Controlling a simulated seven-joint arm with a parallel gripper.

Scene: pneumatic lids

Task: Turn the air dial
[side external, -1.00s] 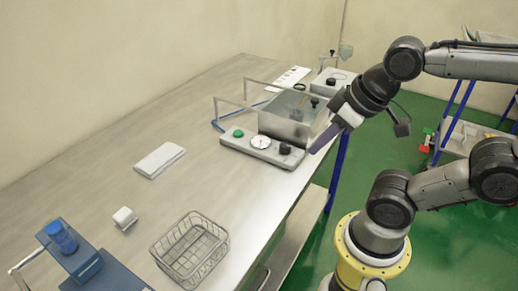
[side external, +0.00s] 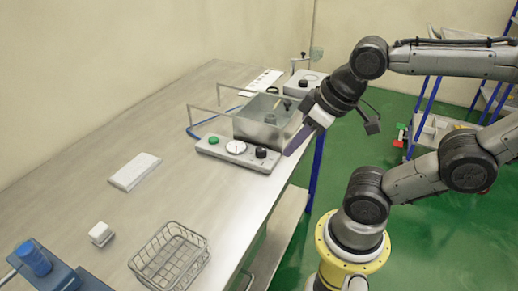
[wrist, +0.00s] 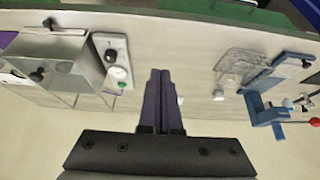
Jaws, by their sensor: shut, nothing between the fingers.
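The air dial is most likely the black knob (side external: 261,152) at the right end of a light grey control panel (side external: 228,155). A round white gauge (side external: 236,147) and a green button (side external: 213,141) sit beside it. In the wrist view the black knob (wrist: 110,55) lies left of my fingers, with the gauge and green button below it. My gripper (side external: 289,151) has purple fingers and is shut and empty, just right of the knob in the side view. In the wrist view my fingers (wrist: 160,72) are together and appear apart from the panel.
A clear-walled metal box (side external: 268,122) with a black-knobbed lid stands directly behind the panel. A wire basket (side external: 170,257), a white block (side external: 101,233), a flat white pad (side external: 134,171) and a blue fixture (side external: 50,268) are on the bench (side external: 130,130).

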